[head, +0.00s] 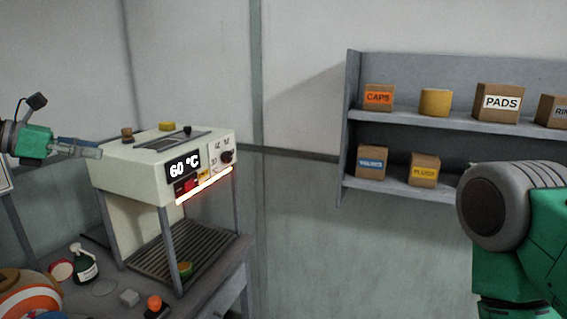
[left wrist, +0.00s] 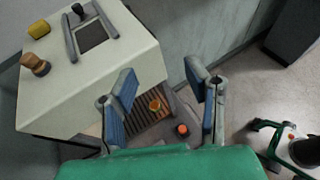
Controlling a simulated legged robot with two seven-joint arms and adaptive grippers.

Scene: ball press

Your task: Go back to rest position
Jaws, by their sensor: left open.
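My left gripper (head: 82,148) is at the left of the head view, beside the upper left of a cream press machine (head: 140,180). In the left wrist view its two fingers (left wrist: 165,105) are spread wide with nothing between them. The machine also shows in the left wrist view (left wrist: 95,85), to the left of the fingers. Its display reads 60 °C, and a red-lit strip glows below it. In the head view, a green and grey part of my right arm is large at the right edge. My right gripper is not in view.
A table (head: 215,292) carries the machine, a dark bottle (head: 84,266), an orange-topped button (head: 155,303) and an orange-and-white ball (head: 28,300). A grey wall shelf (head: 390,189) at the right holds several boxes. Open floor (left wrist: 262,88) shows right of the fingers.

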